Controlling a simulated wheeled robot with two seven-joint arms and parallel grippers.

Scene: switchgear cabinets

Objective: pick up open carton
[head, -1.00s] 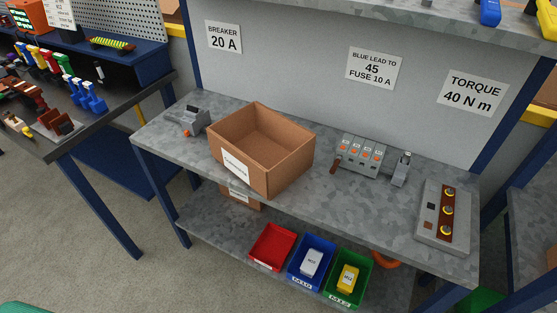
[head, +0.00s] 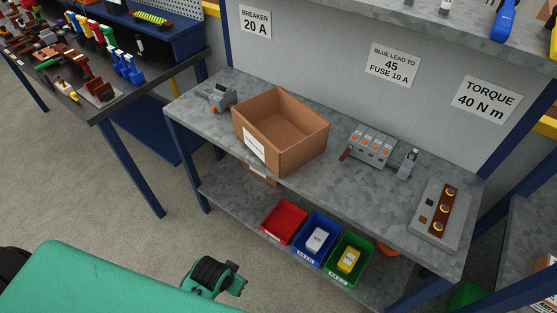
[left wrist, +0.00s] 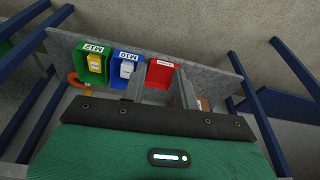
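The open carton (head: 302,149) is a brown box with no lid and a white label on its front. It stands upright on the grey workbench top (head: 355,195) in the head view, and its inside looks empty. My left arm shows as green parts at the bottom left of the head view, well short of the carton; its fingers cannot be made out there. In the left wrist view my left gripper (left wrist: 160,80) has its two grey fingers apart, with nothing held between them. It points toward the lower shelf. My right gripper is not in view.
A red bin (head: 284,222), a blue bin (head: 312,250) and a green bin (head: 335,275) stand on the lower shelf. A grey device (head: 222,98) is left of the carton; a terminal block (head: 371,146) is right of it. The upper shelf (head: 400,20) overhangs the back.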

